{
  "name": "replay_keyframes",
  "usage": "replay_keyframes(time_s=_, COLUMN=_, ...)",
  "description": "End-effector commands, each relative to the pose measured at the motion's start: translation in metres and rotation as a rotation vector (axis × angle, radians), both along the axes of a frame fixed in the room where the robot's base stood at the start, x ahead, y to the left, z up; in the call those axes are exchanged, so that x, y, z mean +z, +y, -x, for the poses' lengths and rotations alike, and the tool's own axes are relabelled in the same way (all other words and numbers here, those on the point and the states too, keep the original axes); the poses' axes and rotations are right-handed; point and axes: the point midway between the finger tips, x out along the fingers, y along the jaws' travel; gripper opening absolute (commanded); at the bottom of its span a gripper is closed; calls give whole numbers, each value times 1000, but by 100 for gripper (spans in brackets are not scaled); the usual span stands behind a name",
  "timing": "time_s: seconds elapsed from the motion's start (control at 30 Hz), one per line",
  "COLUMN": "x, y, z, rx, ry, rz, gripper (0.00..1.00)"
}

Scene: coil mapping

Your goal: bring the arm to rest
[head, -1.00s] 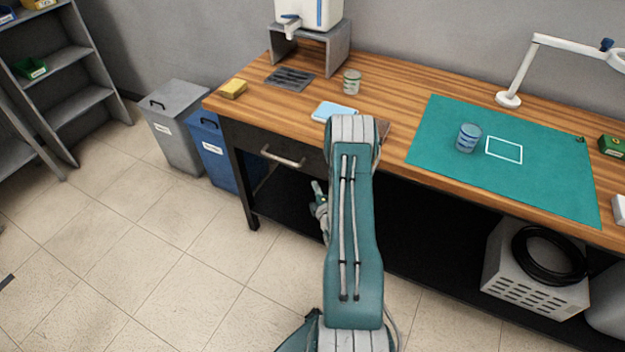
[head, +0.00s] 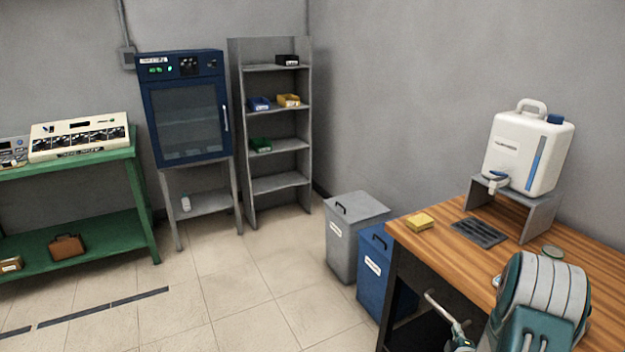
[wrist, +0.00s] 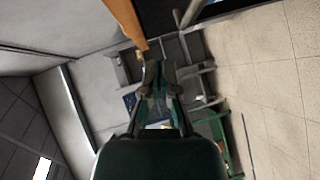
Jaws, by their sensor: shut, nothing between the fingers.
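My gripper (wrist: 160,85) shows in the middle of the wrist view, its fingers together and empty. The wrist view is turned on its side, with the floor to the right. In the head view my arm is at the lower right, in front of the wooden workbench (head: 590,262). A small part of the gripper (head: 458,335) shows beside the arm's lower left, by the bench front; its fingertips are hard to make out there.
A grey bin (head: 345,262) and a blue bin (head: 372,285) stand at the bench's left end. A white water container (head: 520,150) sits on a stand on the bench, near a yellow sponge (head: 420,221). Open floor (head: 240,300) lies to the left.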

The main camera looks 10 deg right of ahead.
Motion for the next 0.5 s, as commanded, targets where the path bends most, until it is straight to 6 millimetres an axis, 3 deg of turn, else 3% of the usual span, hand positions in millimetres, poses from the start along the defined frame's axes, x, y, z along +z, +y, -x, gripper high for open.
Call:
replay_keyframes(time_s=0.03, x=18, y=7, z=-10, rx=6, ry=10, rz=-30, gripper=0)
replay_keyframes(time_s=0.2, x=63, y=31, z=-29, rx=-9, ry=63, rz=-165, gripper=0)
replay_keyframes(time_s=0.5, x=140, y=92, z=-33, rx=-78, ry=144, rz=-407, gripper=0)
